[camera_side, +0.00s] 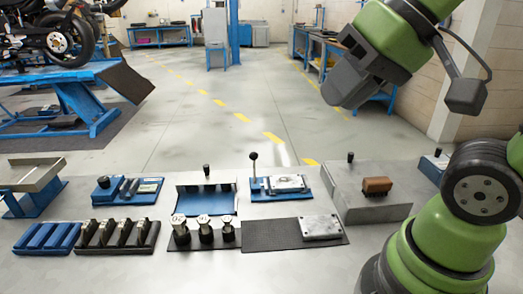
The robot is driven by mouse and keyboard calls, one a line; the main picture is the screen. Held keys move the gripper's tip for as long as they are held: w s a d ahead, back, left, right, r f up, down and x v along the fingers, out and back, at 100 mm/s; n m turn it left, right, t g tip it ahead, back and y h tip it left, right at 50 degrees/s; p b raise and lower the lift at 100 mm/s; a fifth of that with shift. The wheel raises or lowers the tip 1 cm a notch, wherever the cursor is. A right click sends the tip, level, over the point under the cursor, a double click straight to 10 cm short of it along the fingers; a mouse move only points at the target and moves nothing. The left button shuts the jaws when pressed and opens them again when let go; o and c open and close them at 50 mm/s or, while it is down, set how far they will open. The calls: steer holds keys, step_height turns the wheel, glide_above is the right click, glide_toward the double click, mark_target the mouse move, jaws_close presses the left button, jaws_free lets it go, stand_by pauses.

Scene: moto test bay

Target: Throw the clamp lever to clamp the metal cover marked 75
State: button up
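A blue clamp fixture (260,196) stands in the back row on the table. Its lever (253,167) has a black ball knob and stands upright at the fixture's left end. A metal cover (288,183) lies on the fixture, right of the lever. A second metal cover (321,227) lies on a black mat (268,237) in front. Markings are too small to read on either cover. My gripper (345,92) is raised at the upper right, well above and apart from both covers. Its fingers are dark, and whether they are open or shut does not show.
A grey block with a brown brush-like piece (377,186) stands right of the fixture. A blue-fronted metal stand (207,197) is left of it. Several metal weights (203,231) stand in front. Blue and black slotted trays (47,237) are at front left.

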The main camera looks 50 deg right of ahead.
steer(key=shift+n+g, duration=0.5)
steer(key=shift+g, duration=0.2)
steer(key=w+d, duration=0.1)
steer(key=w, duration=0.2)
steer(key=w+d, duration=0.2)
steer(key=w, duration=0.1)
steer(key=w+d, duration=0.1)
steer(key=w, duration=0.2)
steer(key=shift+w+d, duration=0.2)
jaws_close()
steer(key=w+d+f+n+y, duration=0.1)
steer(key=w+d+f, duration=0.4)
steer(key=d+f, duration=0.4)
steer(key=w+d+f+n+y, duration=0.1)
steer(key=w+d+f+y, duration=0.1)
steer(key=w+d+f, duration=0.4)
steer(key=d+f, duration=0.3)
steer(key=d, duration=0.1)
steer(key=shift+d, duration=0.35)
